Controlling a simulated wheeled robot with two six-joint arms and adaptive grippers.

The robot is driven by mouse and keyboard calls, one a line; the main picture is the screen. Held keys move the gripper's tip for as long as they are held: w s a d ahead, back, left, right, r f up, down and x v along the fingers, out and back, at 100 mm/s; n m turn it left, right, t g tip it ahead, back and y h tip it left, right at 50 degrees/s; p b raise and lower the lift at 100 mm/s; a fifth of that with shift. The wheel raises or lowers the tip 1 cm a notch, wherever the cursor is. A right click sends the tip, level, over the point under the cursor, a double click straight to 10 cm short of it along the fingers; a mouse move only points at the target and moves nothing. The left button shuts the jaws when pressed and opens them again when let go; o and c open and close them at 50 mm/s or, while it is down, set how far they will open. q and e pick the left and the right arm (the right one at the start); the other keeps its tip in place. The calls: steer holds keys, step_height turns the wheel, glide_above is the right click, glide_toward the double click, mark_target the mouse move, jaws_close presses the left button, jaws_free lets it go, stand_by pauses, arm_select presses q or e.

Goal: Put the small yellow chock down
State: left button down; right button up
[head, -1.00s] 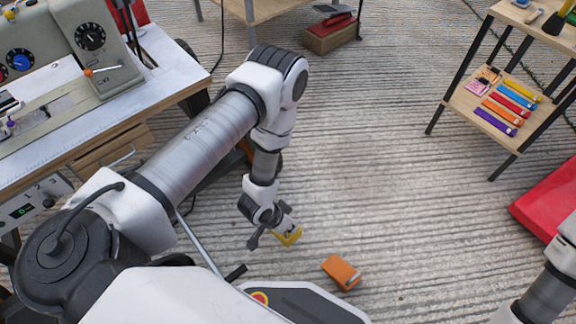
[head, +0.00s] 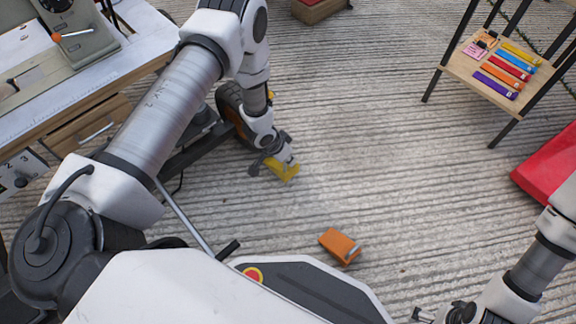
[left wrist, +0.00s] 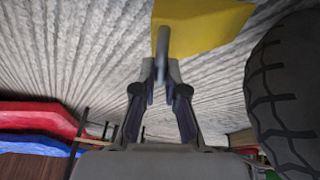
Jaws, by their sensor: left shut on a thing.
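The small yellow chock (head: 283,173) is in my left gripper (head: 278,164), low over the ribbed concrete floor beside a black tyre. My left gripper is shut on it. In the left wrist view the yellow chock (left wrist: 208,24) shows beyond the fingers (left wrist: 162,75), with a handle-like bar between them. I cannot tell whether the chock touches the floor. My right gripper (head: 440,314) is at the bottom right edge, partly cut off, and its fingers are unclear.
The tyre (left wrist: 290,95) stands close on the right in the left wrist view. An orange block (head: 341,246) lies on the floor in front of my base. A workbench (head: 95,95) is at left, a shelf (head: 462,72) and a red thing (head: 548,172) at right.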

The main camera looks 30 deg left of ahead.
mark_target(288, 167)
arm_select(q)
step_height(288, 167, down, 4)
steer(key=b, duration=0.2)
steer(key=shift+w+b, duration=0.1)
steer(key=shift+b, duration=0.25)
steer(key=shift+r, duration=0.3)
steer(key=shift+f, duration=0.2)
steer(key=c, duration=1.2)
jaws_free()
steer(key=shift+r, duration=0.15)
